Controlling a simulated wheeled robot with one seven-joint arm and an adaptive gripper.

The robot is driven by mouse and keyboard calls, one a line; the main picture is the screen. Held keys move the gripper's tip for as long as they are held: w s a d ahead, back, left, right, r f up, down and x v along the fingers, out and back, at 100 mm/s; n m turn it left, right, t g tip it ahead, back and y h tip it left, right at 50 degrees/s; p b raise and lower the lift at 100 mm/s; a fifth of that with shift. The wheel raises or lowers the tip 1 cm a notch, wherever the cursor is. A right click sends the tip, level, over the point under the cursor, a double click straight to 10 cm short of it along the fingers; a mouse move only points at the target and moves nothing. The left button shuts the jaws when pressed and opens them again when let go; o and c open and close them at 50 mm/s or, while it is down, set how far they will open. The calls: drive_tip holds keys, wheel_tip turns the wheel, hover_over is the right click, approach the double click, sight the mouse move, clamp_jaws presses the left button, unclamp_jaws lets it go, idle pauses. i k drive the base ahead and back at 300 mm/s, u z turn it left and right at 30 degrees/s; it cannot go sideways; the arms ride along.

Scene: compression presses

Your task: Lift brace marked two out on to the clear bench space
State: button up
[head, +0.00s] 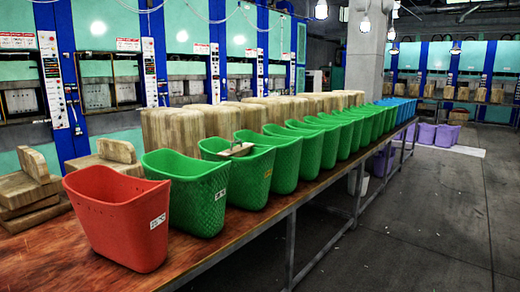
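A small pale wooden piece (238,151), which may be the brace, shows at the top of the second green bin (255,185). It rests in or across the mouth, with a thin light upright part at its left end. No number can be read on it, and its lower side is hidden by the bin wall. The wooden bench (60,255) has bare top at the front left, beside the red bin (118,215). My gripper is not in view.
A row of several green bins (185,190) runs along the bench edge, ending in blue ones (400,108). Wooden blocks (170,130) stand behind them, and stacked wooden pieces (30,190) lie at left. Presses (100,60) line the back. Floor (430,220) at right is open.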

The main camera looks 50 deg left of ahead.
sight(240, 151)
drive_tip(key=u, duration=0.35)
drive_tip(key=i, duration=1.3)
drive_tip(key=u, duration=1.6)
drive_tip(key=i, duration=0.75)
drive_tip(key=u, duration=0.75)
